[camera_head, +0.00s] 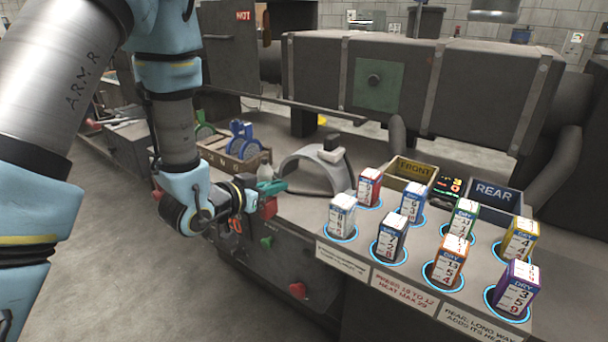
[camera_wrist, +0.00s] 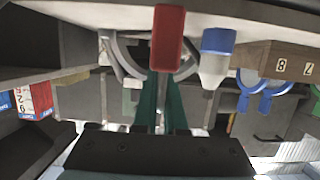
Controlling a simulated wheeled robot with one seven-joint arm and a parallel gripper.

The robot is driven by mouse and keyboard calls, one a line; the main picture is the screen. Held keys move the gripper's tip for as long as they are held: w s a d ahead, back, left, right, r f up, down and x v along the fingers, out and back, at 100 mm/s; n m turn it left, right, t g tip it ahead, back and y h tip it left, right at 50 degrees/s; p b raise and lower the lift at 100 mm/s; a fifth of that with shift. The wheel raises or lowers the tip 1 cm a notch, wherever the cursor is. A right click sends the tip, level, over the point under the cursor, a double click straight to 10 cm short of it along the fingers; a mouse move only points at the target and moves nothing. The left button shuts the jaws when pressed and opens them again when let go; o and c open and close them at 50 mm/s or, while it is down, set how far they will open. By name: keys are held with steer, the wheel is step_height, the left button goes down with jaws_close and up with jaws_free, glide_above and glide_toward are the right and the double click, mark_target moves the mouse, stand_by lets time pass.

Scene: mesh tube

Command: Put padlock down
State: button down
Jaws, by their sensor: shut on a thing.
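My gripper (camera_head: 269,190) is over the front edge of the grey bench, in front of a small white bottle (camera_head: 265,172). Its green fingers (camera_wrist: 162,80) are close together in the wrist view and shut on a red block (camera_wrist: 168,38), which I take to be the padlock. The red body (camera_head: 268,208) shows just below the fingers in the head view. A grey ring shape (camera_wrist: 128,58) lies behind it in the wrist view; I cannot tell whether any of it is the padlock's shackle. The padlock's underside and any contact with the bench are hidden.
A wooden rack (camera_head: 222,160) with blue and green looped pieces stands behind my gripper. A grey arch (camera_head: 305,155) is to the right. Several coloured cartons (camera_head: 390,240) stand in lit rings farther right, before the FRONT (camera_head: 412,168) and REAR (camera_head: 494,193) bins.

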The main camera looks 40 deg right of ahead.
steer(key=d, duration=0.2)
steer(key=w+d+p, duration=0.1)
steer(key=d, duration=0.1)
steer(key=d+p, duration=0.1)
steer(key=d, duration=0.1)
steer(key=shift+w+d+r, duration=0.15)
steer(key=shift+w+d, duration=0.15)
steer(key=shift+w, duration=0.1)
steer(key=d, duration=0.1)
steer(key=d+p, duration=0.1)
steer(key=d, duration=0.1)
steer(key=shift+w+d+p, duration=0.3)
steer(key=shift+w, duration=0.1)
steer(key=shift+w+d+p, duration=0.1)
steer(key=shift+d+p, duration=0.2)
steer(key=shift+p, duration=0.05)
steer(key=shift+f, duration=0.4)
steer(key=shift+f, duration=0.2)
steer(key=c, duration=1)
jaws_free()
steer(key=shift+a, duration=0.1)
steer(key=shift+r, duration=0.2)
